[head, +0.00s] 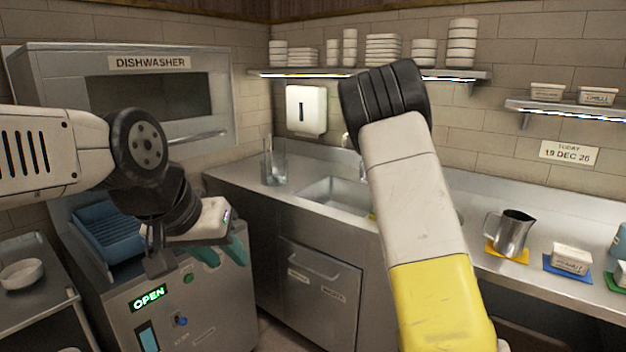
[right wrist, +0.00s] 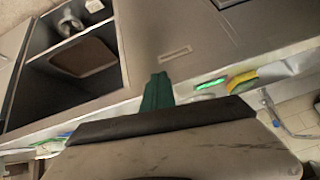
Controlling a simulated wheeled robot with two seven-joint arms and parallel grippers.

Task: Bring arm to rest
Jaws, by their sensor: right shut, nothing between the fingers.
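My left gripper (head: 221,254) hangs at the left in the head view, above the front of the steel machine with the green OPEN display. Its two teal fingers look apart, with nothing seen between them. My right arm (head: 410,190) rises through the middle of the head view, white above and yellow below; its gripper is out of that view. In the right wrist view the green fingers of my right gripper (right wrist: 157,92) are together and empty, with grey cabinet fronts behind them.
The machine (head: 190,310) with a blue rack (head: 108,232) stands below the left arm. A counter holds a sink (head: 335,193), a steel pitcher (head: 512,232) and a white tub (head: 571,258). A trolley with a bowl (head: 22,273) is at far left. A yellow-green sponge (right wrist: 243,80) shows in the wrist view.

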